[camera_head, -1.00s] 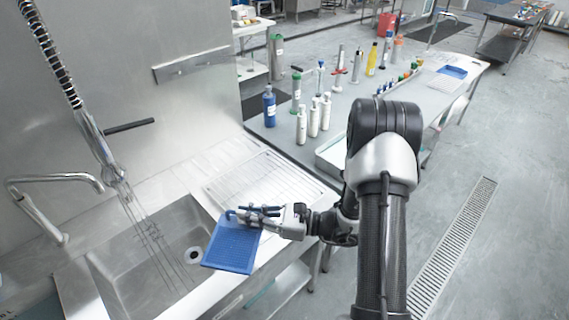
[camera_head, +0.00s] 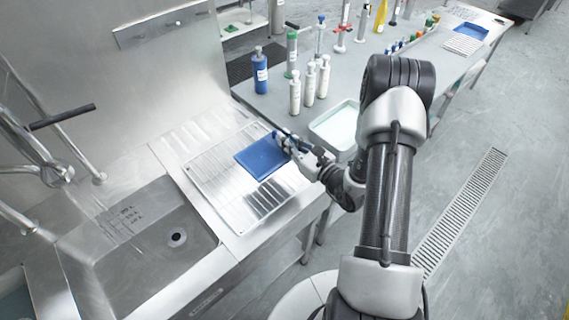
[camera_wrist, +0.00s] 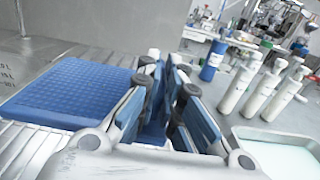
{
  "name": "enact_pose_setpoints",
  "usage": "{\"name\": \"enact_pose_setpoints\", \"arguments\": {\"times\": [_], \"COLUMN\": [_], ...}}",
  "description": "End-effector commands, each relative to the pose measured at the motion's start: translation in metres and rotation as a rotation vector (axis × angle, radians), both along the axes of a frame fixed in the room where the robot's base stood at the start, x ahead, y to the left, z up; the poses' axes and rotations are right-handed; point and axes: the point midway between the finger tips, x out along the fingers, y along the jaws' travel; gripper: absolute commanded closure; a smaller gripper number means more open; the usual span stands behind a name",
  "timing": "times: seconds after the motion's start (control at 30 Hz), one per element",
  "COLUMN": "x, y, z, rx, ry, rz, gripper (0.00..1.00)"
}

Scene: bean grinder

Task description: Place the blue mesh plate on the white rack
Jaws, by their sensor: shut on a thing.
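The blue mesh plate (camera_head: 262,157) is held by its right edge in my gripper (camera_head: 284,141), which is shut on it. The plate is over the white wire rack (camera_head: 214,194) on the drainboard beside the sink, and it looks roughly level. I cannot tell whether it touches the rack. In the wrist view the plate (camera_wrist: 72,92) lies to the left of the gripper fingers (camera_wrist: 168,90), and its gripped edge is partly hidden between them.
The steel sink (camera_head: 150,245) is left of the rack. A white tray (camera_head: 338,128) stands at the right, behind the gripper. White bottles (camera_head: 309,85) and a blue bottle (camera_head: 260,72) stand on the table behind the rack. The rack's front part is bare.

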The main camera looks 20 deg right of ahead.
Motion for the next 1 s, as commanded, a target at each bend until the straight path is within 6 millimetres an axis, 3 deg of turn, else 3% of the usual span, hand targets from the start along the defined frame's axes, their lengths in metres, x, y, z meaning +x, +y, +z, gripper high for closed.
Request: {"name": "enact_pose_setpoints", "arguments": {"times": [0.03,0.13,0.37,0.6,1.0], "x": [0.000,0.000,0.000,0.000,0.000], "y": [0.000,0.000,0.000,0.000,0.000], "z": [-0.016,-0.034,-0.050,-0.084,-0.091], "rx": [0.003,0.001,0.001,0.000,0.000], "ry": [0.001,0.000,-0.002,-0.001,-0.002], "rz": [0.000,0.001,0.001,0.001,0.001], "gripper": [1.00,1.00,1.00,1.00,1.00]}}
